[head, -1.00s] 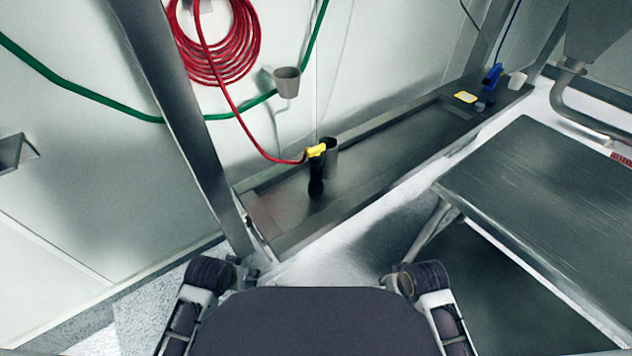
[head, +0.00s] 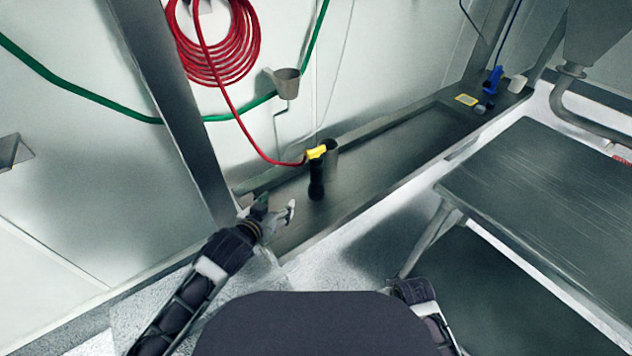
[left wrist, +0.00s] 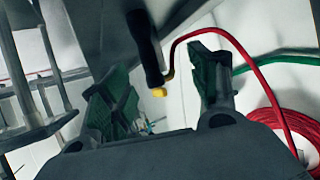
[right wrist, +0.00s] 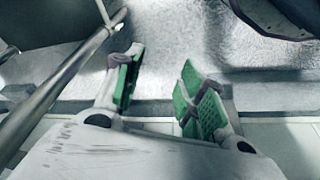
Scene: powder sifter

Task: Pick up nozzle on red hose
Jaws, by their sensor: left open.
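A metal post (head: 172,105) stands left of the nozzle. A blue nozzle (head: 493,79) stands at the ledge's far end. A metal table (head: 545,185) is at the right.

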